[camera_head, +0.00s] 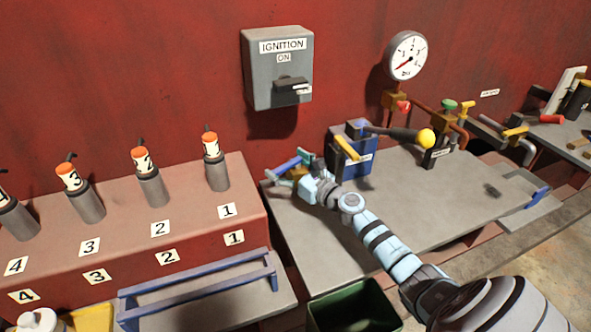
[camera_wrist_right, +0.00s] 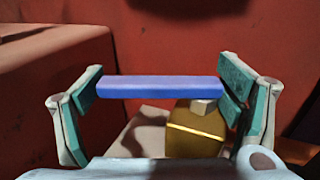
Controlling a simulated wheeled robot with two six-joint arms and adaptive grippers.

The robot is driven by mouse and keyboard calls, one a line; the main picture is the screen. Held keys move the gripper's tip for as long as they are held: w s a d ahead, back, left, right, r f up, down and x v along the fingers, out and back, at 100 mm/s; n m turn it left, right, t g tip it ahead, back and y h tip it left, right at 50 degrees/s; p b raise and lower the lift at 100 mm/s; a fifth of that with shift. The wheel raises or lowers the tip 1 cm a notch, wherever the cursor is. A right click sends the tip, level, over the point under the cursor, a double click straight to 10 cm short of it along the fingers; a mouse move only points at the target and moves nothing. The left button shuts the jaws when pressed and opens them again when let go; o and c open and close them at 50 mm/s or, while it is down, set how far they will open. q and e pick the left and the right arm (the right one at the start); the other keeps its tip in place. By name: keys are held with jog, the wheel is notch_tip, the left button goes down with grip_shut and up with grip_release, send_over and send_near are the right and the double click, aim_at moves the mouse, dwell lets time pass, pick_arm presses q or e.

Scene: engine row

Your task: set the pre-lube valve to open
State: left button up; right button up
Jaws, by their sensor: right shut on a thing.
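A valve with a blue bar handle (camera_head: 284,167) and a brass body (camera_head: 297,173) stands at the left end of the grey bench. No label for it is readable. My right gripper (camera_head: 295,165) is at this valve, its fingers around the handle. In the right wrist view the blue handle (camera_wrist_right: 160,88) lies level between the teal fingers, one at each end. The brass body (camera_wrist_right: 195,132) is below the handle, right of centre. The pipe under it is hidden, so I cannot tell the valve's setting. My left gripper is out of view.
Beside my right forearm stand a blue box (camera_head: 356,165) with a yellow lever and a long lever with a yellow knob (camera_head: 425,138). A gauge (camera_head: 405,55) and an ignition switch box (camera_head: 277,68) are on the red wall. The front of the bench (camera_head: 440,200) is mostly clear.

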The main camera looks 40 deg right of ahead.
jog(key=shift+s+d+f+n+y+b, duration=0.15)
jog(key=shift+n+y+b, duration=0.35)
jog(key=shift+y+b, duration=0.3)
jog(key=shift+s+n+y+b, duration=0.15)
jog(key=shift+n+y+b, duration=0.25)
jog(key=shift+y+b, duration=0.15)
jog(key=shift+r, duration=0.2)
jog(key=o, duration=1.5)
jog(key=shift+o, duration=0.2)
